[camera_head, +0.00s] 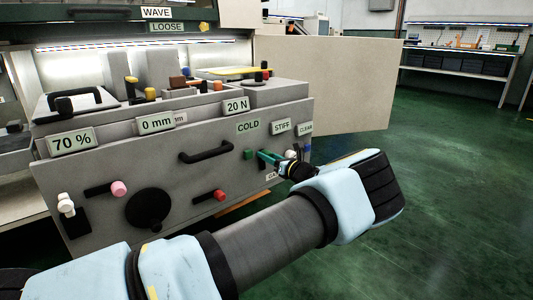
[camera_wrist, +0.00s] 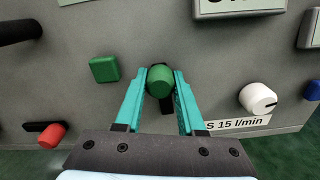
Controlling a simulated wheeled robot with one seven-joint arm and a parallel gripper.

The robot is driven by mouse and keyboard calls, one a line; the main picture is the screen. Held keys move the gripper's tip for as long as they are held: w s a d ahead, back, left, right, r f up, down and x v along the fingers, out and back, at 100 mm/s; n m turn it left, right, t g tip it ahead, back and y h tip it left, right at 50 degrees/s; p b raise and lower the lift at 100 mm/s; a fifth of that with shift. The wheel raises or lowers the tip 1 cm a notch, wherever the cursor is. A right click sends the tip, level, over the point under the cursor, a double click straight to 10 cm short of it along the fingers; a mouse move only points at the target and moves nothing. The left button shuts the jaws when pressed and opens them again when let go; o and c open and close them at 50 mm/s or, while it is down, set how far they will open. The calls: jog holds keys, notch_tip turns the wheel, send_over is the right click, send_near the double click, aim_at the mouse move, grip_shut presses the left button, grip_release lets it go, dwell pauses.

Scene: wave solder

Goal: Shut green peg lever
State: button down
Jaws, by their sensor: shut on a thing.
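The green peg lever (camera_wrist: 160,81) has a round green knob in front of a dark slot or arm on the grey panel. In the wrist view my gripper (camera_wrist: 162,84) has its two teal fingers on either side of the knob, shut on it. In the head view my gripper (camera_head: 268,158) reaches the panel's right part, where the knob is hidden by the fingers. A green square block (camera_wrist: 104,69) sits on the panel left of the gripper; it also shows in the head view (camera_head: 248,154).
A red knob (camera_wrist: 52,136) is at lower left and a white knob (camera_wrist: 257,98) at right, above a "15 l/min" label (camera_wrist: 238,125). A black handle (camera_head: 206,152), a pink knob (camera_head: 119,188) and a black wheel (camera_head: 150,210) are on the panel. Open green floor (camera_head: 450,180) lies right.

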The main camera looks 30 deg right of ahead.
jog(key=shift+d, duration=0.1)
jog(key=c, duration=0.5)
grip_release()
jog(key=s+d+p, duration=0.2)
jog(key=s+p, duration=0.1)
jog(key=s, duration=0.7)
jog(key=shift+s, duration=0.3)
jog(key=shift+s, duration=0.1)
